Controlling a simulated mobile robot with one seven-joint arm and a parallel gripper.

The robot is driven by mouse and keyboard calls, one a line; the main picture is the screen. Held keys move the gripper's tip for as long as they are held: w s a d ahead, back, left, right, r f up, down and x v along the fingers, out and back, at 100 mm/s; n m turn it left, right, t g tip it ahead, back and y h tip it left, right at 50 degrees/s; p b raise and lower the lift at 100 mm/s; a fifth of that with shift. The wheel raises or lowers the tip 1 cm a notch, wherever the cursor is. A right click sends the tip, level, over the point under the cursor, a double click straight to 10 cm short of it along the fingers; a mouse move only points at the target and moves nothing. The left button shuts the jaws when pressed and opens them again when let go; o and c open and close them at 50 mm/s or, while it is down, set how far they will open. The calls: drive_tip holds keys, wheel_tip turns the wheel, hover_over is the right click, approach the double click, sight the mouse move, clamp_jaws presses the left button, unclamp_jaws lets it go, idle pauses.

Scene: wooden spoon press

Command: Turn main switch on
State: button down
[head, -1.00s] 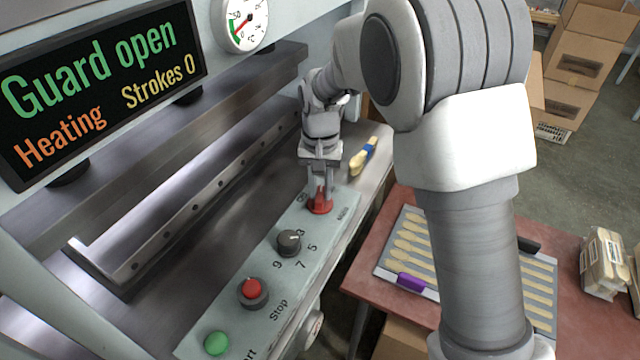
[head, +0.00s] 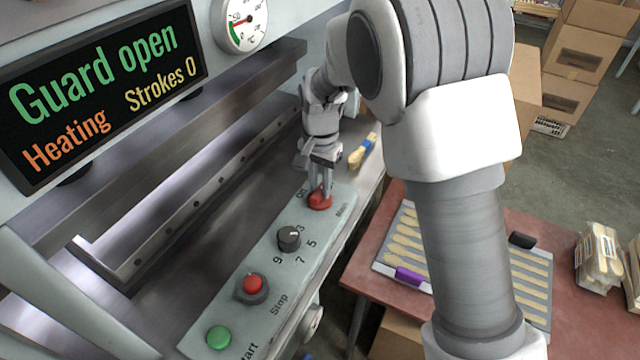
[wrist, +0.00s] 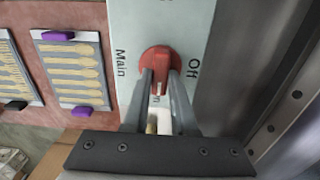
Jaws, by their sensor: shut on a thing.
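The main switch (head: 320,201) is a red rotary knob at the far end of the pale control panel (head: 268,247). It also shows in the wrist view (wrist: 158,60), between the labels "Main" and "Off". My gripper (head: 320,190) is shut on its raised handle from above. In the wrist view my gripper (wrist: 160,80) has one finger on each side of the handle. A label below the knob is mostly hidden by the fingers. The display (head: 100,90) reads "Guard open", "Heating" and "Strokes 0".
A dial knob (head: 289,238), a red stop button (head: 252,285) and a green start button (head: 219,337) sit along the same panel. A bundle of sticks (head: 363,151) lies just beyond the gripper. A red table (head: 375,270) with a tray of spoons is to the right.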

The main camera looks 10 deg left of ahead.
sight(321, 189)
drive_tip(key=c, duration=0.7)
unclamp_jaws()
drive_tip(key=shift+r, duration=0.15)
wheel_tip(321, 189, up, 17)
drive_tip(key=shift+r+p, duration=0.1)
drive_tip(key=shift+p, duration=0.8)
